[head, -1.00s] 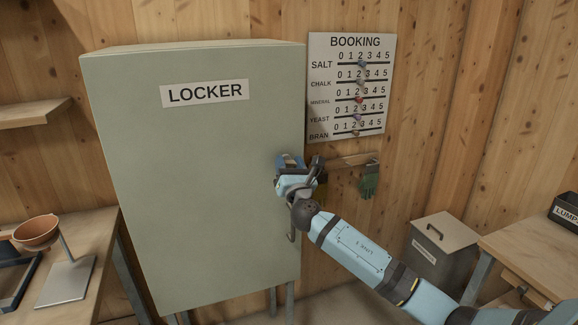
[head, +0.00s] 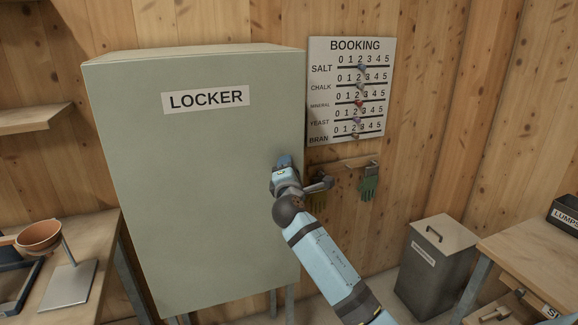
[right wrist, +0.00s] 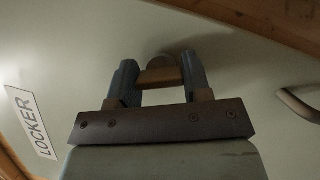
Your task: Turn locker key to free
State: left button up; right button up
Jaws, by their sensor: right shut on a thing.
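The grey-green locker (head: 190,200) stands closed against the wooden wall, with a LOCKER label on its door. My right gripper (head: 284,163) is at the door's right side, and its fingers hide the key in the head view. In the right wrist view the two fingers of this gripper (right wrist: 160,82) are shut on the brass-coloured key (right wrist: 159,77), in front of a round lock piece (right wrist: 161,62) on the door. The locker handle (right wrist: 298,107) shows at the right of that view. My left gripper is not in view.
A BOOKING board (head: 350,90) and a rack with green gloves (head: 369,187) hang right of the locker. A lidded bin (head: 425,260) and a wooden table (head: 535,250) stand at the right. A bench (head: 95,240) with a bowl (head: 39,235) is at the left.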

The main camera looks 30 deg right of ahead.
jog(key=m+g+p, duration=0.1)
jog(key=m, duration=0.2)
jog(key=shift+r+p, duration=0.1)
jog(key=shift+p, duration=0.25)
jog(key=shift+m+g+p, duration=0.4)
jog(key=shift+m+p, duration=0.05)
jog(key=shift+m, duration=0.45)
jog(key=o, duration=0.9)
jog(key=v, duration=1.4)
jog(key=shift+d+r+b, duration=0.1)
jog(key=shift+b, duration=0.3)
